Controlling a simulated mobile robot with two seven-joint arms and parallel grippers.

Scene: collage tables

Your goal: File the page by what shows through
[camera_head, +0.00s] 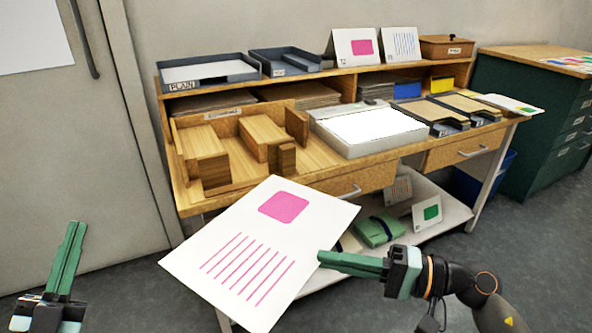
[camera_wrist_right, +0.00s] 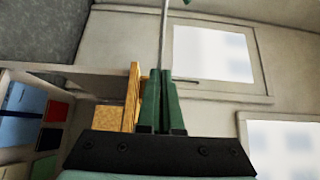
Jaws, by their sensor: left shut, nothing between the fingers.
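A white page (camera_head: 232,225) with a pink rounded square and several slanted pink lines is in front of the desk, tilted. My right gripper (camera_head: 322,257) is shut on its right edge; in the right wrist view the page (camera_wrist_right: 164,45) is a thin edge-on line rising from the closed green fingers. My left gripper (camera_head: 75,228) is shut and empty at the lower left, apart from the page. A glowing white light panel (camera_head: 372,130) sits on the desk. A grey tray labelled PLAIN (camera_head: 240,73) and a second grey tray (camera_head: 290,69), its label unreadable, stand on the upper shelf.
A wooden divided holder (camera_head: 215,160) is left of the panel. Cards with a pink square (camera_head: 357,47) and lines (camera_head: 402,43) stand on the shelf. Dark trays (camera_head: 437,116) lie to the right. A card with a green square (camera_head: 427,212) is below. A green cabinet (camera_head: 525,120) stands right.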

